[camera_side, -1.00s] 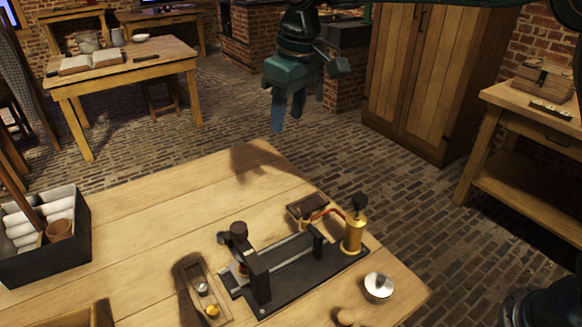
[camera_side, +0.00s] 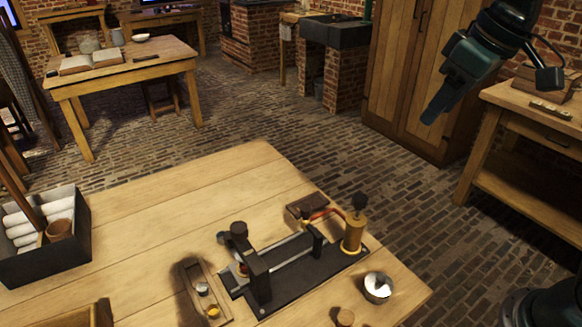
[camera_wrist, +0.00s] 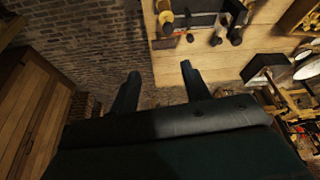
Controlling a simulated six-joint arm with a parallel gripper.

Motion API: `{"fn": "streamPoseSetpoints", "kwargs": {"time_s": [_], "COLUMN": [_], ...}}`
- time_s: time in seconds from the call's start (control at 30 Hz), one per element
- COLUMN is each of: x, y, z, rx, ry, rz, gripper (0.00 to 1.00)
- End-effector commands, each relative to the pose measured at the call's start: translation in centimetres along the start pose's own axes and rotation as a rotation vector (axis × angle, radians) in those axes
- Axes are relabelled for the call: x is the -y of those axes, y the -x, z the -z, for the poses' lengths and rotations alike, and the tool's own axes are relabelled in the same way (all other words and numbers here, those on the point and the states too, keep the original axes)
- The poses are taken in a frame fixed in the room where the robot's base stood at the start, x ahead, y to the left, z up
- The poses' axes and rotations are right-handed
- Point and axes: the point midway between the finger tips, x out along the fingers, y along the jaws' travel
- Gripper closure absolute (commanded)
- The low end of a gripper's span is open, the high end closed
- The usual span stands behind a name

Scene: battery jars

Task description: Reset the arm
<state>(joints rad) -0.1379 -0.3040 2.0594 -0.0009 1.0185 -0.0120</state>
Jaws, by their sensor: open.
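My gripper (camera_side: 441,108) hangs in the air at the upper right of the side view, in front of the wooden cabinet and well clear of the worktable (camera_side: 160,215). In the wrist view my gripper (camera_wrist: 160,80) shows two dark fingers spread apart with nothing between them, so it is open and empty. On the worktable stands a black-based bench device (camera_side: 300,275) with a brass cylinder (camera_side: 354,233) at its right end. A small wooden tray (camera_side: 208,300) with small metal pieces lies to its left.
A dark box (camera_side: 45,262) with white rolls stands at the table's left. A round silver-topped jar (camera_side: 378,286) sits near the right edge. The cabinet (camera_side: 400,75) and a side bench (camera_side: 535,105) are close to my gripper. The back middle of the worktable is clear.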

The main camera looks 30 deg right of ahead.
Motion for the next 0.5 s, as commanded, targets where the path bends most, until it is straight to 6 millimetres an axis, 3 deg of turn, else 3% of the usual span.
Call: {"fn": "streamPoseSetpoints", "kwargs": {"time_s": [0.3, 0.5], "x": [-1.7, -2.1], "y": [0.4, -0.3], "z": [-7.7, -11.7], "rx": [-0.069, -0.104], "ry": [-0.078, -0.118], "rz": [-0.031, -0.049], "gripper": [0.53, 0.53]}}
